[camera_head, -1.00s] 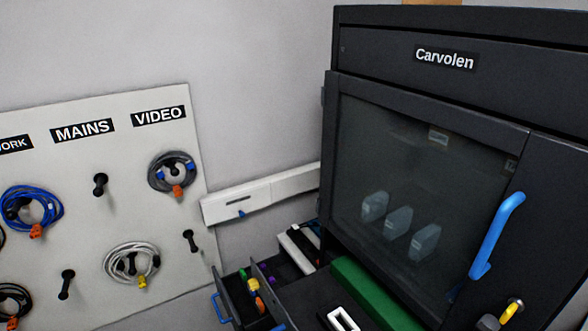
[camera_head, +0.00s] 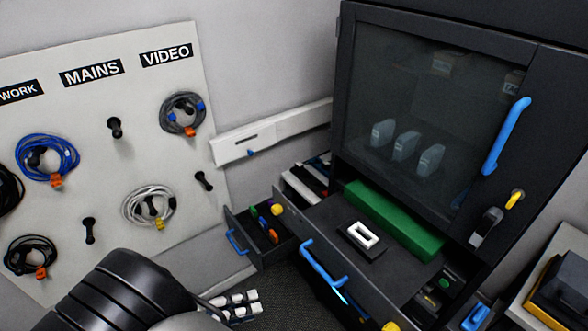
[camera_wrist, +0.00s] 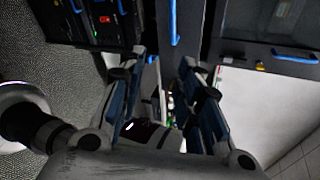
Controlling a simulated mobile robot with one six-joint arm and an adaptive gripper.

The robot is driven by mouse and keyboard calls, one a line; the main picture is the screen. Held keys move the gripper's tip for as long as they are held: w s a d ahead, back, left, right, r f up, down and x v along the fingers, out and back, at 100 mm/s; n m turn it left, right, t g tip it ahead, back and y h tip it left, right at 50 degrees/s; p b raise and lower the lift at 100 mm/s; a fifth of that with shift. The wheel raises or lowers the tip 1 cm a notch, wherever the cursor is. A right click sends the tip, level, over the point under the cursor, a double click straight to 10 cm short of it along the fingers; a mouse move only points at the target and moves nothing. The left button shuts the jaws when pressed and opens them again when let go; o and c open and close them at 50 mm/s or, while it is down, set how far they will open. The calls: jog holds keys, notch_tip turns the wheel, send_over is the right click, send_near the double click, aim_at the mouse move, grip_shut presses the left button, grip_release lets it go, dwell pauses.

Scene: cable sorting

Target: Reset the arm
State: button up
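My gripper (camera_wrist: 165,64) shows in the wrist view with its two fingers spread apart. It is open, and I see nothing held between the fingers. Behind it is a dark cabinet front with blue handles (camera_wrist: 174,22), which looks turned in that view. In the head view part of my black arm rises at the lower left, in front of the lower edge of the cable board.
The cable board (camera_head: 140,85) carries coiled cables on pegs, with a blue coil (camera_head: 47,157) at left. The dark cabinet (camera_head: 350,60) stands at right. An open drawer (camera_head: 232,235) holds small coloured items. Another drawer (camera_head: 340,262) is pulled out below a green block (camera_head: 395,222).

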jog(key=d+r+m+g+y+b, duration=0.3)
jog(key=d+r+m, duration=0.1)
jog(key=d+m, duration=0.4)
jog(key=d+r+m+g+y+b, duration=0.2)
jog(key=d+r+m+g+y, duration=0.15)
jog(key=d+m, duration=0.5)
jog(key=s+d+r+m+t+y+b, duration=0.1)
jog(key=s+d+m+t+y+b, duration=0.4)
jog(key=m, duration=1.7)
jog(key=s+d+y+b, duration=0.1)
jog(key=s+d, duration=0.2)
jog(key=s, duration=0.1)
